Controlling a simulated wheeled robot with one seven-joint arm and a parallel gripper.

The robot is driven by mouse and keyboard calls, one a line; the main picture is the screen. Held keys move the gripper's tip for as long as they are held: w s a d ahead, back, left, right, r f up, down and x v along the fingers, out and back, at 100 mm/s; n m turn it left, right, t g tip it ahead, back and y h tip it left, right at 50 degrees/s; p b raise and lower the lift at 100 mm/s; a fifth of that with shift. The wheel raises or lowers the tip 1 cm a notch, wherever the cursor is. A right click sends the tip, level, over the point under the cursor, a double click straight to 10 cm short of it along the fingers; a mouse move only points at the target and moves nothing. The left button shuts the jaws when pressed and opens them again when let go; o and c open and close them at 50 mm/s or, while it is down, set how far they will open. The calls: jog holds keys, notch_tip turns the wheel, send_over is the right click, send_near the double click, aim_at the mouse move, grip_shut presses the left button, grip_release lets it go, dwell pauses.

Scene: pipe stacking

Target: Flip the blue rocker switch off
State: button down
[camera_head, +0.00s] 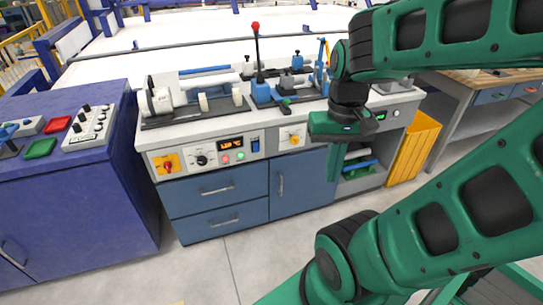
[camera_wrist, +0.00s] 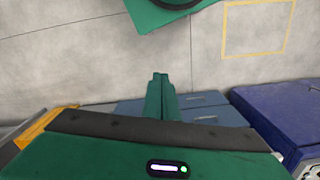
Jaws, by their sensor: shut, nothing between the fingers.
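The blue rocker switch (camera_head: 255,145) is a small upright piece on the front panel of the grey workbench, just right of the orange digital display (camera_head: 231,144). It is too small to tell which way it is tipped. My gripper (camera_head: 334,178) is in front of the bench, to the right of the switch and apart from it. Its green fingers point down and are shut with nothing between them. In the wrist view the closed fingertips (camera_wrist: 159,76) are seen against the grey floor, and the switch is not visible there.
Blue drawers (camera_head: 215,190) are below. A blue cabinet (camera_head: 75,215) stands left, a yellow bin (camera_head: 413,148) right. Floor in front is clear.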

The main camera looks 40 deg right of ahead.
jog(key=shift+d, duration=0.1)
jog(key=w+d+f+n+t+h, duration=0.1)
jog(key=w+d+f+t, duration=0.2)
jog(key=w, duration=0.5)
jog(key=w+d+f+t+h, duration=0.1)
jog(key=w+d+f+h, duration=0.1)
jog(key=w+d+f, duration=0.35)
jog(key=w+d+f+n+t+h, duration=0.15)
jog(key=w+f, duration=0.35)
jog(key=w, duration=0.6)
jog(key=w+f+t, duration=0.4)
jog(key=w+f, duration=0.3)
jog(key=a+f+t, duration=0.5)
jog(key=f+t, duration=0.1)
jog(key=f, duration=0.1)
jog(key=shift+w+a+f+n, duration=0.15)
jog(key=shift+a+f+n, duration=0.1)
jog(key=shift+f+n, duration=0.1)
